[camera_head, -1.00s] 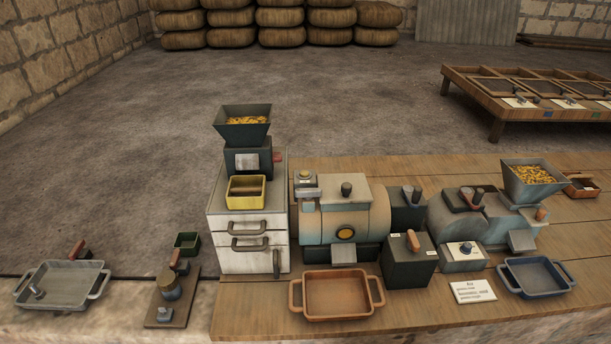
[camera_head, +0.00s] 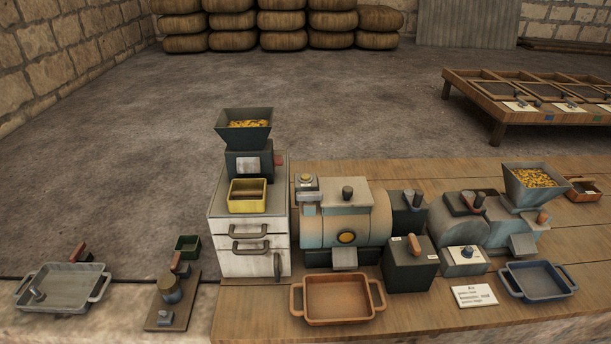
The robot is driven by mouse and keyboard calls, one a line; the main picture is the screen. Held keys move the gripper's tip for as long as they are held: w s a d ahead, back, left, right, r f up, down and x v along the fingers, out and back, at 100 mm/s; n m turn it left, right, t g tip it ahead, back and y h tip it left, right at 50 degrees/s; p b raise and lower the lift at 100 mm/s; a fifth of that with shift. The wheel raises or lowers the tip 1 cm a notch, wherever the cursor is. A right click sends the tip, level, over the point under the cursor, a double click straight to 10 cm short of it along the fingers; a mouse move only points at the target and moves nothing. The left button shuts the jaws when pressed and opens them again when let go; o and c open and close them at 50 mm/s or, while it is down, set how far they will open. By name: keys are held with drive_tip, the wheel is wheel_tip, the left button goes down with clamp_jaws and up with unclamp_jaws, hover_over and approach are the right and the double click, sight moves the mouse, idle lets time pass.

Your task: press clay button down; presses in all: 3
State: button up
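My gripper is not in view. I cannot tell for certain which part is the clay button. A small reddish block (camera_head: 278,157) sticks out at the right side of the dark grinder (camera_head: 236,164), under its grain hopper (camera_head: 244,127). A round amber disc (camera_head: 347,238) sits on the front of the cream and blue drum machine (camera_head: 327,222). A small yellowish round cap (camera_head: 306,177) sits on a little box left of that machine's top. Nothing touches any of these. Whether any is pressed in is too small to tell.
An orange-brown tray (camera_head: 338,320) and a blue tray (camera_head: 538,293) stand at the bench front. A dark box with a brown handle (camera_head: 414,245) stands between machines. A yellow bin (camera_head: 247,205) sits on the white drawer cabinet (camera_head: 231,264). A grey tray (camera_head: 62,306) lies at left.

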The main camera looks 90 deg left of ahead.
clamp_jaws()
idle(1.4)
